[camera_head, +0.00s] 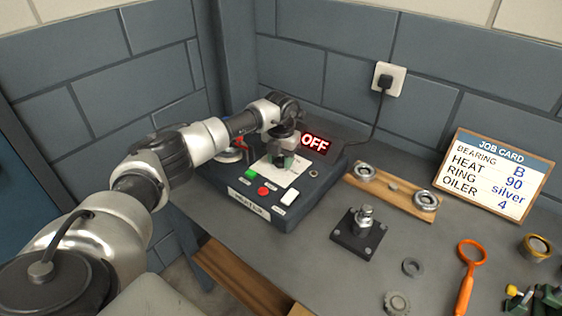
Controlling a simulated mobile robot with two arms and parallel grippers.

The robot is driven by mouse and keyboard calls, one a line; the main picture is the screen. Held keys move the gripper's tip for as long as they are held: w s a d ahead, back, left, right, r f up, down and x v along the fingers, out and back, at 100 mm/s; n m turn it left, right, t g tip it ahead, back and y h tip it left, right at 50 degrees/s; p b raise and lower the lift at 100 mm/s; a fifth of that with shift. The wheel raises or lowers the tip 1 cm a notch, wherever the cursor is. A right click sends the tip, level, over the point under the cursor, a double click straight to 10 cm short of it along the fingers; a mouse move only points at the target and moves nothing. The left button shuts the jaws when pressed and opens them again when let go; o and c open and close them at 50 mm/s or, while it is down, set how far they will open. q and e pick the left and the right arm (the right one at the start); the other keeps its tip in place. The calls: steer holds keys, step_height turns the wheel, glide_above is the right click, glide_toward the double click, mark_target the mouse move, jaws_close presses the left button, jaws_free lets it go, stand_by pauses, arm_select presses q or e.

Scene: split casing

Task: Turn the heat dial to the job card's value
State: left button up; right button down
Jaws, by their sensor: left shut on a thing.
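The heater (245,205) is a dark box on the bench with a label on its front, and its red-lit display (315,143) reads OFF. A white dial plate (290,177) lies on its top. My left gripper (282,158) points down over this plate and is shut on the dark heat dial, which is mostly hidden by the fingers. The dial's pointer and scale marks are too small or covered to read. The job card (495,175) leans at the right and reads bearing B, heat 90, ring silver, oiler 4. My right gripper is out of view.
The heater has a green button (250,174), a red button (263,191) and a white switch (290,197). Its cable runs to a wall socket (388,79). A wooden board with rings (397,190), a post stand (358,233) and an orange magnifier-shaped tool (468,275) are at the right.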

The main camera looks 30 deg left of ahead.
mark_target(281, 160)
arm_select(q)
steer(key=shift+r+m, duration=0.1)
steer(key=shift+m, duration=0.5)
steer(key=shift+w, duration=0.1)
steer(key=o, duration=0.9)
steer(key=shift+o, duration=0.2)
step_height(281, 160, up, 11)
steer(key=b, duration=0.2)
steer(key=shift+f, duration=0.2)
